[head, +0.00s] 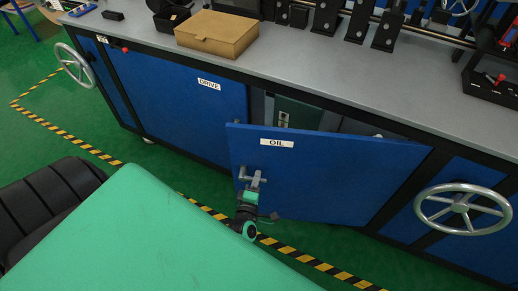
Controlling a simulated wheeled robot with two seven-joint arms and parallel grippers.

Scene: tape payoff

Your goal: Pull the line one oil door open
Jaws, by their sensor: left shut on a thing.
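The blue oil door (325,180), with a white OIL label (277,143), stands partly open. Its left edge is swung out from the cabinet, and its right side meets the frame. Behind it I see a dark opening with a green unit (297,112) inside. My left gripper (253,184) is at the door's left side, shut on the grey door handle (251,177) below the label. My green arm covers the lower left of the view. My right gripper is not in view.
A closed blue DRIVE door (180,95) is left of the opening. Handwheels (462,207) stick out at the right and far left (74,66). A cardboard box (217,34) sits on the grey bench top. Yellow-black floor tape (300,257) runs along the cabinet front on green floor.

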